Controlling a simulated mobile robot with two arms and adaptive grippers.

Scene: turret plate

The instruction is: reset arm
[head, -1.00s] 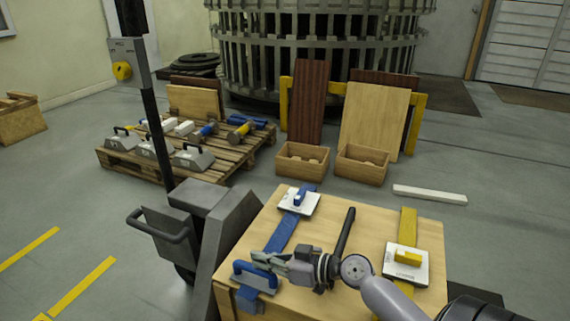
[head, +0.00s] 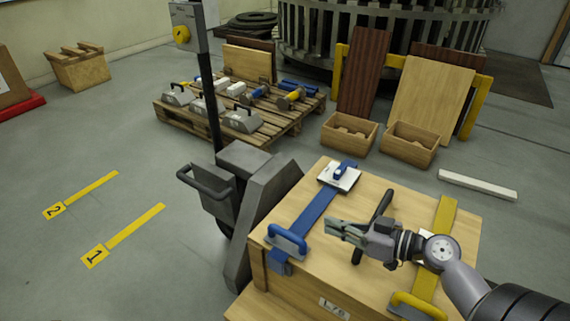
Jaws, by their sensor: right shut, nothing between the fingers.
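My right gripper (head: 338,231) comes in from the right over a wooden crate top (head: 322,258). Its fingers are shut with nothing between them. It hangs to the right of a blue bar (head: 313,212), which has a blue handle (head: 288,241) at its near end and a white plate with a blue grip (head: 340,176) at its far end. A yellow bar (head: 443,217) with a yellow handle (head: 420,304) lies on the right, partly hidden by my right arm. A dark rod (head: 381,205) shows behind the gripper. My left gripper is not in view.
A grey post with a handle (head: 205,188) stands left of the crate. A pallet (head: 285,130) behind holds weights and tools. Two wooden boxes (head: 348,146) and a white bar (head: 478,185) lie beyond. Floor at left, with yellow markings (head: 135,226), is clear.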

